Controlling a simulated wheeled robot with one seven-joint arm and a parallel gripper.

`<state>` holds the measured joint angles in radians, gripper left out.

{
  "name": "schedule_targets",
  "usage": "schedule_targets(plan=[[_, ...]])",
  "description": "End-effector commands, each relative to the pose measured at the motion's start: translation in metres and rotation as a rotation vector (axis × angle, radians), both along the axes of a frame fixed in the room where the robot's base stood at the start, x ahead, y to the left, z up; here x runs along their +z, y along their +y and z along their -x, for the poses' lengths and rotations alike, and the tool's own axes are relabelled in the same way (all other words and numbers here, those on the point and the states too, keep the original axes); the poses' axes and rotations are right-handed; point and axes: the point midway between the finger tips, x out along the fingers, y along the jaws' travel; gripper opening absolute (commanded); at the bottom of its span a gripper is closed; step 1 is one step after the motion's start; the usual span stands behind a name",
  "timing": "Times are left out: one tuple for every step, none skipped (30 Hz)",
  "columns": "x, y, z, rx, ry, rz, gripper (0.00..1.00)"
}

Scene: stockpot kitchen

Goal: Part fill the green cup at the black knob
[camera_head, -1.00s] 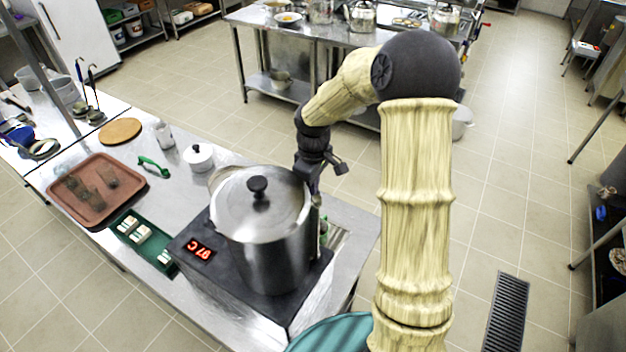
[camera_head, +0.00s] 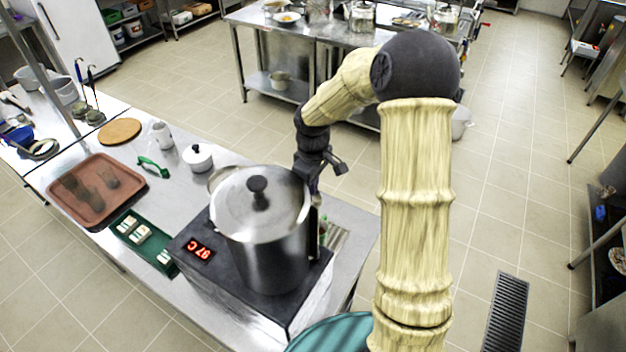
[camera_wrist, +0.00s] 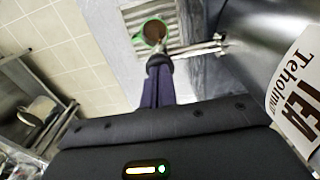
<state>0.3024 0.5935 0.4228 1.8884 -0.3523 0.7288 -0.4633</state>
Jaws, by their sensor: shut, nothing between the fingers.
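The green cup (camera_wrist: 153,33) stands upright on a slatted grate beside the stockpot, with brown liquid inside it. In the head view only a bit of green (camera_head: 324,238) shows behind the pot. A metal tap (camera_wrist: 195,47) runs from the stockpot (camera_head: 265,250) to above the cup's near rim. My gripper (camera_wrist: 160,62) is shut and empty, its fingertips at the tap's outer end. I cannot tell whether they touch it. No black knob shows clearly on the tap; the fingers may cover it. The pot's lid has a black knob (camera_head: 258,191).
The pot stands on a dark hotplate (camera_head: 185,243) reading 97C. A brown tray (camera_head: 60,212) with dark glasses, a green tray (camera_head: 120,222), a white lidded pot (camera_head: 198,160) and a round board (camera_head: 119,131) lie to the left.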

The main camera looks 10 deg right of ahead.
Motion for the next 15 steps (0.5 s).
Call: schedule_targets(plan=[[-0.0064, 0.0002, 0.0054, 0.001, 0.02, -0.001, 0.0], [-0.0064, 0.0002, 0.0054, 0.0, 0.02, -0.001, 0.0], [-0.0064, 0.0002, 0.0054, 0.0, 0.02, -0.001, 0.0], [-0.0064, 0.0002, 0.0054, 0.0, 0.02, -0.001, 0.0], [-0.0064, 0.0003, 0.0053, 0.0, 0.02, -0.001, 0.0], [-0.0064, 0.0003, 0.0053, 0.0, 0.02, -0.001, 0.0], [-0.0064, 0.0003, 0.0053, 0.0, 0.02, -0.001, 0.0], [-0.0064, 0.0004, 0.0054, 0.001, 0.02, -0.001, 0.0], [-0.0064, 0.0004, 0.0054, 0.001, 0.02, -0.001, 0.0], [-0.0062, 0.0004, 0.0054, 0.001, 0.02, -0.001, 0.0], [-0.0059, 0.0004, 0.0054, 0.001, 0.02, -0.001, 0.0], [-0.005, 0.0004, 0.0053, 0.001, 0.019, -0.001, 0.0], [-0.0039, 0.0004, 0.0054, 0.001, 0.019, -0.001, 0.0], [-0.0025, 0.0004, 0.0053, 0.001, 0.019, -0.001, 0.0], [0.0, 0.0004, 0.0052, 0.001, 0.019, -0.001, 0.0]])
